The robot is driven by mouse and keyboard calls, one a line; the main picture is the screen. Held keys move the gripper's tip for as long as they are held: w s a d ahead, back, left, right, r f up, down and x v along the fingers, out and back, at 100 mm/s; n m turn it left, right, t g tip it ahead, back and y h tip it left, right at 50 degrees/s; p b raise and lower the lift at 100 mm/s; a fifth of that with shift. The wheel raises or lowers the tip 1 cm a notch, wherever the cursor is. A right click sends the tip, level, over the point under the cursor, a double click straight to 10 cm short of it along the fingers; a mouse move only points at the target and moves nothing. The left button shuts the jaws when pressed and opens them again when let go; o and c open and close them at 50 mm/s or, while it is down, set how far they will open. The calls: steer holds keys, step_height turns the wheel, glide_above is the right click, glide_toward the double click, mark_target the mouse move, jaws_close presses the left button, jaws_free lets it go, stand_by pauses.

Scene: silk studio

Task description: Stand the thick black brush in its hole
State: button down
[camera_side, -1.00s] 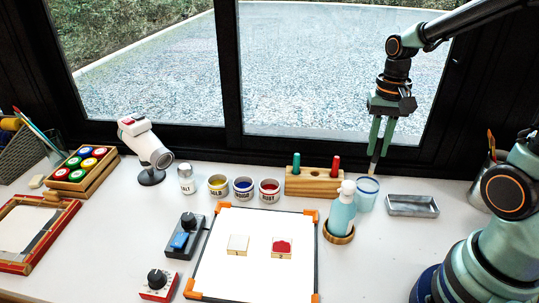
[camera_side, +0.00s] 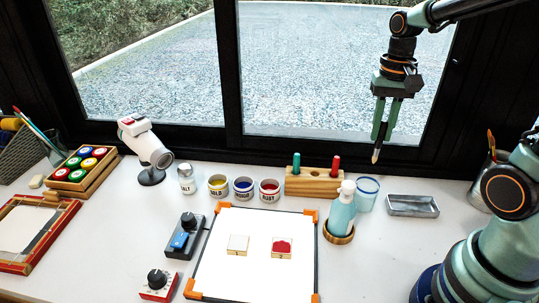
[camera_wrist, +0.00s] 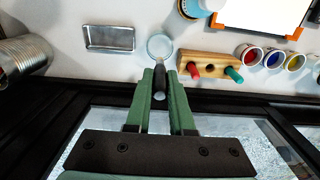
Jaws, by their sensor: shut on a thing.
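My gripper (camera_side: 381,136) is shut on the thick black brush. The brush's pale tip (camera_side: 376,156) points down below the fingers in the side view, above and behind the blue-rimmed water cup. In the wrist view the black brush (camera_wrist: 159,78) stands out between the fingertips (camera_wrist: 160,92), toward the cup. The wooden brush block (camera_side: 312,182) stands to the left of the cup. It holds a green brush (camera_side: 296,163) and a red brush (camera_side: 336,165), with a dark hole between them. The block also shows in the wrist view (camera_wrist: 212,63).
The blue-rimmed cup (camera_side: 367,195) stands between the block and a grey metal tray (camera_side: 412,206). A pale blue bottle (camera_side: 342,211) stands in front. Small colour pots (camera_side: 269,191) line up left of the block. The window frame (camera_side: 290,151) is close behind.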

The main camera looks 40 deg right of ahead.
steer(key=w+a, duration=0.6)
steer(key=w, duration=0.6)
step_height(320, 180, down, 9)
steer(key=shift+a+r, duration=0.2)
stand_by(0.4)
steer(key=shift+f, duration=2.2)
stand_by(1.5)
steer(key=c, duration=0.7)
jaws_free()
step_height(320, 180, up, 12)
steer(key=shift+r, duration=0.1)
